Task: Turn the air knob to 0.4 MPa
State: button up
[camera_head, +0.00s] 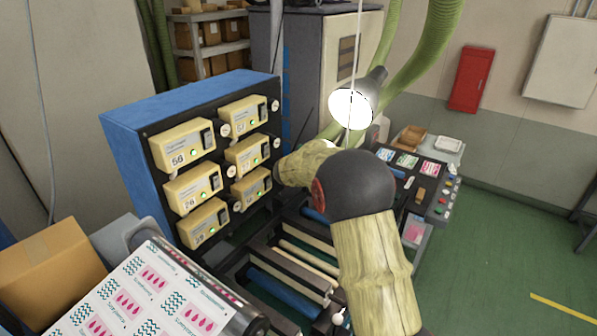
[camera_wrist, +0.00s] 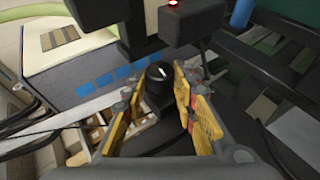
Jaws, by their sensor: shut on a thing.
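The air knob (camera_wrist: 157,91) is a small black round knob with a pale mark on its top. It shows in the wrist view between the two yellow-padded fingers of my gripper (camera_wrist: 159,82). The fingers are shut on its sides, though their exact contact is hard to see. In the head view my own arm hides the knob and the gripper. No pressure gauge reading can be made out in either view.
In the head view a blue-sided rack (camera_head: 127,145) carries several yellow controller boxes, left of my arm. A lit lamp (camera_head: 351,108) and green hoses (camera_head: 431,48) stand behind it. Rollers (camera_head: 308,255) lie below. Green floor (camera_head: 500,255) is clear at right.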

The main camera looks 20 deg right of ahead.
jog(key=shift+f, duration=0.2)
jog(key=o, duration=1.1)
jog(key=shift+r, duration=0.1)
jog(key=shift+o, duration=0.2)
jog(key=v, duration=1.2)
